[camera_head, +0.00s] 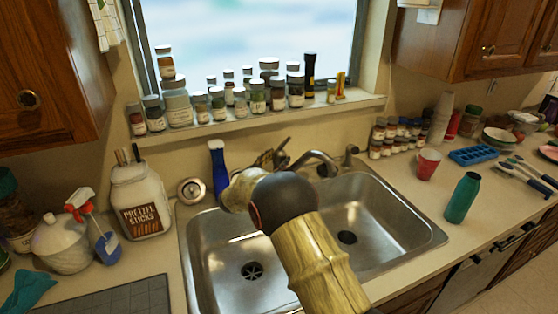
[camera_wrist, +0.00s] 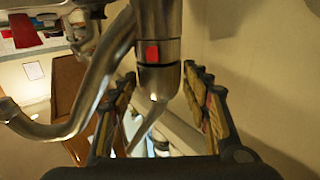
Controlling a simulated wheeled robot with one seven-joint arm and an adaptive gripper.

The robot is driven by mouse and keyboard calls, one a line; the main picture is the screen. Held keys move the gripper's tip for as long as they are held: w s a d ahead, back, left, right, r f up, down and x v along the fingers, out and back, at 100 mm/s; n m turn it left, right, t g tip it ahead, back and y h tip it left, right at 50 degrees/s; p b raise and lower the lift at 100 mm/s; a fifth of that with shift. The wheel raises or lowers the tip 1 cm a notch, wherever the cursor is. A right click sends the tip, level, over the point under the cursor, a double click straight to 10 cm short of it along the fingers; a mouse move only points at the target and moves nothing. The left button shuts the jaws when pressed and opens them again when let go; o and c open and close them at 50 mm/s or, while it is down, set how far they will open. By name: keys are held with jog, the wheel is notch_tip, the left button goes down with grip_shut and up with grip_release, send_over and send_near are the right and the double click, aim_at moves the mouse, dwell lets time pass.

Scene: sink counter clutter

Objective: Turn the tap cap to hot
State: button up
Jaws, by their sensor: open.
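The metal tap shows large in the wrist view. Its rounded cap (camera_wrist: 158,82) has a thin lever (camera_wrist: 148,122) pointing toward the camera, and a red mark (camera_wrist: 152,53) sits on the body beside it. The curved spout (camera_wrist: 85,105) runs off to the left and also shows in the head view (camera_head: 318,156). My gripper (camera_wrist: 160,74) is open, with one finger on each side of the cap. I cannot tell whether either finger touches it. In the head view my gripper (camera_head: 271,157) is at the back of the sink, and my arm hides much of the tap.
The double steel sink (camera_head: 420,229) lies under my arm. A blue bottle (camera_head: 219,170) stands left of my gripper and a small chrome knob (camera_head: 350,153) right of it. Jars line the windowsill (camera_head: 220,128). A red mug (camera_head: 427,165) and teal bottle (camera_head: 462,198) stand at right.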

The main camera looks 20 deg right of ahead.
jog(key=shift+x, duration=0.8)
jog(key=c, duration=0.3)
jog(key=c, duration=0.6)
jog(key=shift+r, duration=0.1)
jog(key=shift+r+m+g+h+p, duration=0.15)
jog(key=shift+m+g+h+p, duration=0.4)
jog(key=shift+g+p, duration=0.4)
jog(key=shift+m+g+h+p, duration=0.55)
jog(key=shift+m+g+p, duration=0.3)
jog(key=shift+g+p, duration=0.15)
